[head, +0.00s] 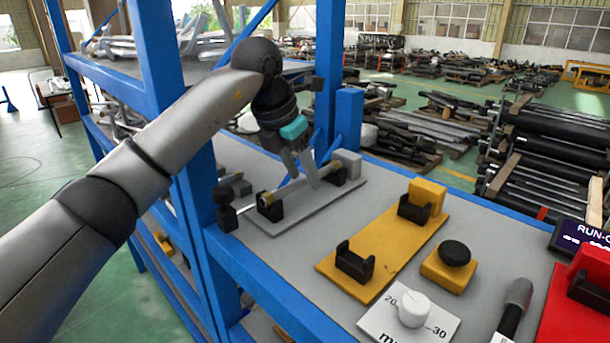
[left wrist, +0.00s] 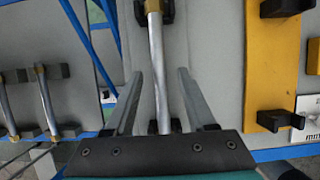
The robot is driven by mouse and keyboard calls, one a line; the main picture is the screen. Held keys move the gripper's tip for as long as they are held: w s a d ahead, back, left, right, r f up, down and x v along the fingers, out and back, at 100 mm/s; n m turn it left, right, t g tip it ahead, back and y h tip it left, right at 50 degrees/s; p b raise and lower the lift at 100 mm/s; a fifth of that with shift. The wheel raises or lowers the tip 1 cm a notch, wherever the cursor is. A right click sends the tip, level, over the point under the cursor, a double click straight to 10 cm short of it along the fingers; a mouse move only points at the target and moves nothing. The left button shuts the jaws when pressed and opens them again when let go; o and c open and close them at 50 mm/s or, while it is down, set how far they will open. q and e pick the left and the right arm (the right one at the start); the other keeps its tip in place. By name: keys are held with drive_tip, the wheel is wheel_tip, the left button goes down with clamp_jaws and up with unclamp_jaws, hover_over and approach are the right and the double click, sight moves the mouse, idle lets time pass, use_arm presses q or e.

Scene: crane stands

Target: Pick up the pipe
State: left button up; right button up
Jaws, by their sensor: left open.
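The pipe (head: 290,188) is a thin metal tube with a brass-coloured end. It lies across black cradles on a grey plate (head: 290,222) on the blue-framed bench. In the left wrist view the pipe (left wrist: 156,65) runs lengthwise between the fingers, with its brass end at the top. My left gripper (head: 312,170) is open over the pipe, and in the left wrist view its fingers (left wrist: 159,73) stand apart on either side, with gaps to the pipe. My right gripper is not in view.
A yellow plate (head: 380,256) with two black cradles lies right of the grey plate. Nearby are a black button on a yellow box (head: 449,266), a white dial (head: 413,309) and a red fixture (head: 580,300). A blue post (head: 330,75) stands close behind the gripper.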

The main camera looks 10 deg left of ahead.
use_arm(q)
drive_tip(key=shift+c, duration=0.3)
clamp_jaws()
idle(1.1)
